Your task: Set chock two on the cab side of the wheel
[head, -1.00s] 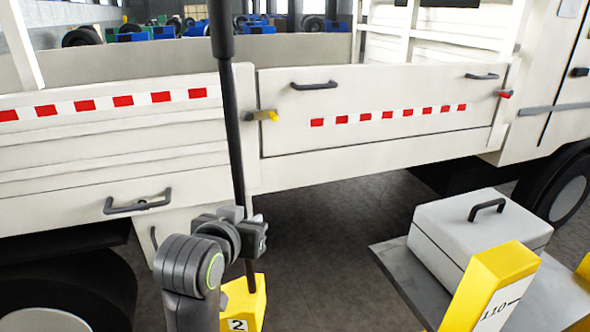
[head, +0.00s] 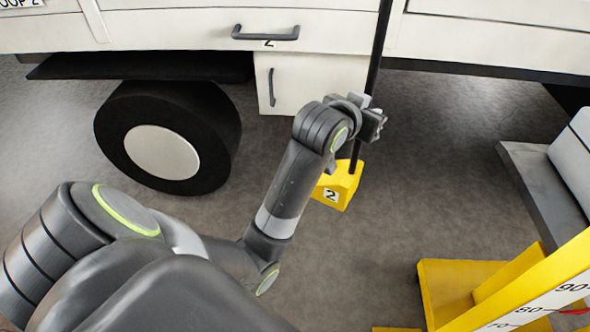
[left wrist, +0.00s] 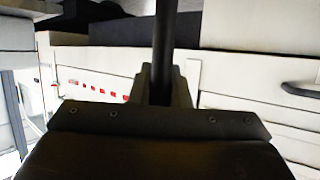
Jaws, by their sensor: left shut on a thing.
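Chock two is a yellow block (head: 338,186) with a black "2" label, at the lower end of a long dark pole (head: 373,70). My left gripper (head: 372,118) is shut on the pole above the chock. The pole also runs up between the jaws in the left wrist view (left wrist: 164,50). I cannot tell whether the chock touches the floor. The wheel (head: 165,140), a black tyre with a pale hub, is left of the chock under the white truck. A clear stretch of floor lies between them. My right gripper is not in view.
A white locker (head: 285,88) hangs under the truck body between the wheel and the pole. A yellow stand with a scale (head: 530,295) is at lower right. A grey platform (head: 545,185) is at the right edge. Grey floor (head: 430,180) is open between.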

